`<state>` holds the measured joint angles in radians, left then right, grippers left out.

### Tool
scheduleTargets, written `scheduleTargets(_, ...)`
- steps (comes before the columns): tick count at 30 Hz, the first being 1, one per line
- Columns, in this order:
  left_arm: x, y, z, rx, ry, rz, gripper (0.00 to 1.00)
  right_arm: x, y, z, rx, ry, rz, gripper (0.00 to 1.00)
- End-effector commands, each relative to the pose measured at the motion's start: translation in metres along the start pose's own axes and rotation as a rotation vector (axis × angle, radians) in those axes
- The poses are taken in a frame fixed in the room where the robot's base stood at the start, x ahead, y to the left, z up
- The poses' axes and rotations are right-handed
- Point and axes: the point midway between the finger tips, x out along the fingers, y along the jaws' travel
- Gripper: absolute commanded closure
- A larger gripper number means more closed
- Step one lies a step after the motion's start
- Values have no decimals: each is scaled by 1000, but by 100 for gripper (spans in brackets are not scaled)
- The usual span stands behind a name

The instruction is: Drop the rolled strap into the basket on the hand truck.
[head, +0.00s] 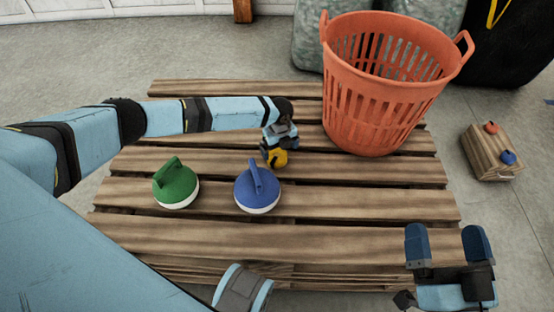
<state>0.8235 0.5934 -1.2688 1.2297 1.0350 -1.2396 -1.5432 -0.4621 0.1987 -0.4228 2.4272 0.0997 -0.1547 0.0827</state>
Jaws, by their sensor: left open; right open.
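The orange slatted basket (345,110) stands upright on the far right part of a wooden slatted pallet (370,205); I see no hand truck. A small yellow rounded object (278,158), possibly the rolled strap, is on the pallet left of the basket. My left gripper (276,150) is open right at the yellow object and partly hides it; I cannot tell whether the fingers touch it. My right gripper (447,244) is open and empty over the pallet's front right corner, fingers pointing away from me.
A small wooden box (492,153) with red and blue knobs is on the floor at right. Grey-green bags (308,45) and a black bag (515,50) stand behind.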

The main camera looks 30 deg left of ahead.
Motion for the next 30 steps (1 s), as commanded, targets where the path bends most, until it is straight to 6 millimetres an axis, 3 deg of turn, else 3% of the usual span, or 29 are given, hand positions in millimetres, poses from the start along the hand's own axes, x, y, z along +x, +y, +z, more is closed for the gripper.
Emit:
scheduleTargets(9,46,5,2,-1,1,1,0,-3,6,34,7,-104,-7,0)
scheduleTargets(18,49,5,3,-1,1,0,0,-3,6,36,9,-119,-7,0)
scheduleTargets(25,49,5,3,-1,1,1,50,-3,6,35,8,-119,-7,0)
scheduleTargets(30,49,5,3,-1,0,0,50,-3,6,35,9,-118,-7,0)
